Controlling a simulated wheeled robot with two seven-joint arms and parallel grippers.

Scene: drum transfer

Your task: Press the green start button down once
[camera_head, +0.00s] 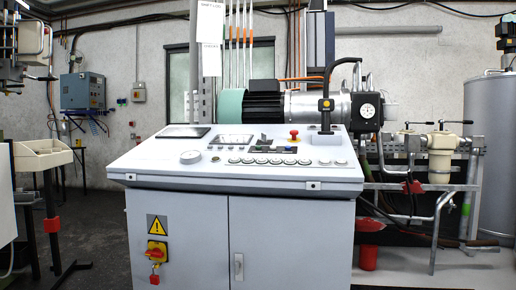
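A light grey control console (190,222) stands in the middle of the view, with a sloped top panel. A small greenish button (215,159) sits on the left half of the panel, right of a round white gauge (190,157). It is too small to tell whether it is pressed. A row of several round pale buttons (268,161) lies to its right. A red mushroom button (294,134) stands at the panel's back. No gripper of mine can be made out; nothing is seen touching the panel.
A motor with a teal end (231,105) is behind the console. Pipes and valves (440,150) and a grey tank (495,150) are at right. A cream bin (42,154) is at left. Dark floor is open left of the console.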

